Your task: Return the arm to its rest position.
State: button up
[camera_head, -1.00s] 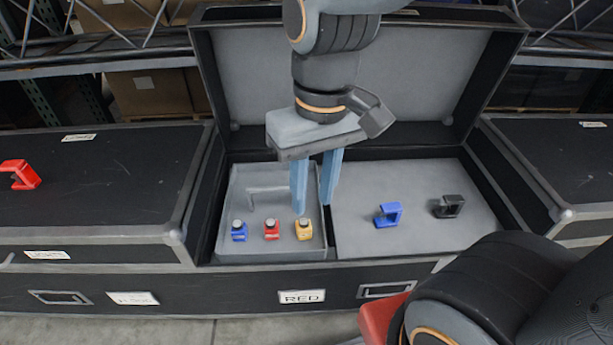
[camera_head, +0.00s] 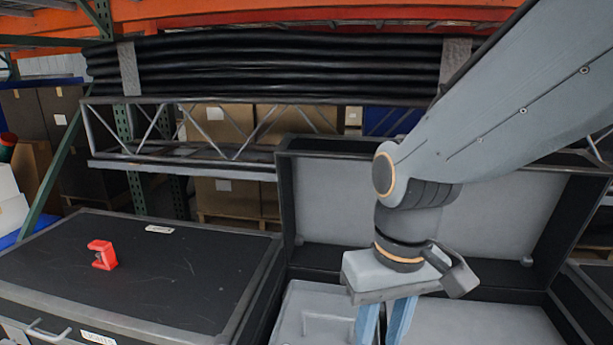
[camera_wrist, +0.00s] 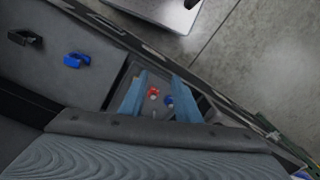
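My gripper (camera_head: 386,322) hangs pointing down over the open case, under my arm at the right of the head view. Its fingertips are cut off by the lower edge there. In the wrist view, its two blue fingers (camera_wrist: 159,80) stand apart with nothing held between them. Between and beyond them, small red (camera_wrist: 153,93) and blue (camera_wrist: 169,101) pieces sit in the grey tray (camera_head: 305,305) below. The yellow piece is not visible now.
The case's raised lid (camera_head: 500,215) stands behind my gripper. A red clamp-like piece (camera_head: 103,254) lies on the closed black case (camera_head: 190,285) at left. A blue (camera_wrist: 77,60) and a black bracket (camera_wrist: 25,39) lie in the open case. Metal truss (camera_head: 240,130) runs behind.

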jog(key=d+r+m+p, duration=0.2)
jog(key=d+r+p, duration=0.6)
jog(key=p, duration=0.8)
jog(key=shift+d+r+m+h, duration=0.3)
jog(key=shift+r, duration=0.3)
jog(key=shift+s, duration=0.1)
